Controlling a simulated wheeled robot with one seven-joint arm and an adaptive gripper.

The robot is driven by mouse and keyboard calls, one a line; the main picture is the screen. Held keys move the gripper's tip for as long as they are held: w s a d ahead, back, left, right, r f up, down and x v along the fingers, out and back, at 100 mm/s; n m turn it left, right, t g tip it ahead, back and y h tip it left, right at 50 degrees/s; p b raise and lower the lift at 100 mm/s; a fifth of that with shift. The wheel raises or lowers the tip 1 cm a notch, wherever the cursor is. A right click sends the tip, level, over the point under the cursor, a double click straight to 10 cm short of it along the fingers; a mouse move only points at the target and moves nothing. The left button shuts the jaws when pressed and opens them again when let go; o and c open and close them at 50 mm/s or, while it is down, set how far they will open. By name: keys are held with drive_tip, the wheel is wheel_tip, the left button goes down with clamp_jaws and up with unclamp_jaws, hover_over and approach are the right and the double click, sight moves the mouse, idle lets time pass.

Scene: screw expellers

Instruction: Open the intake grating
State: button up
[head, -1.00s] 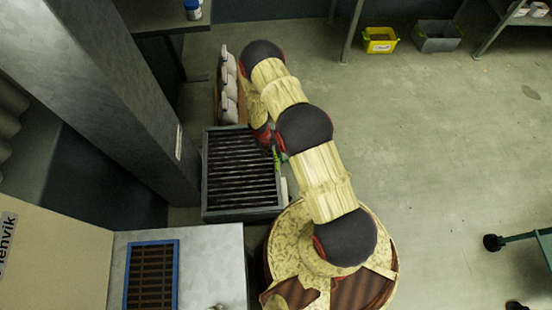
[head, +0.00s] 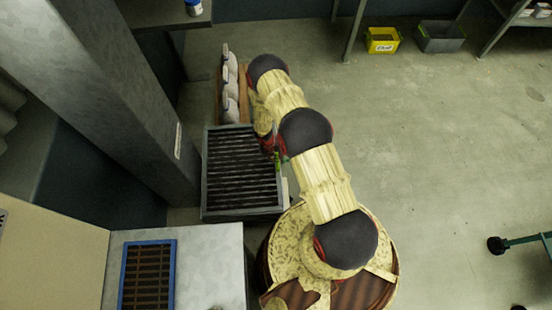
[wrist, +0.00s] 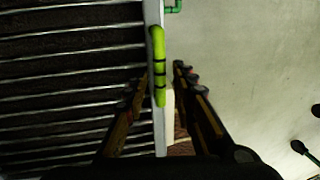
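The barred grating (head: 240,172) lies flat in a grey frame beside the dark column in the head view. Its bars also fill the left of the wrist view (wrist: 65,70). A bright green handle (wrist: 158,60) with dark bands sits along the frame's pale right edge; a bit of green shows there in the head view (head: 278,160). My gripper (wrist: 162,80) is open, its two fingers on either side of the lower handle. I cannot tell whether either finger touches it. My arm partly hides the gripper in the head view.
White sacks (head: 230,92) stand on a pallet behind the grating. A blue-framed grate (head: 149,275) sits on a grey surface at lower left. A yellow bin (head: 382,41) and a grey bin (head: 438,37) are at the back. The floor right of my arm is mostly clear.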

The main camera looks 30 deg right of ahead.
clamp_jaws()
idle(0.7)
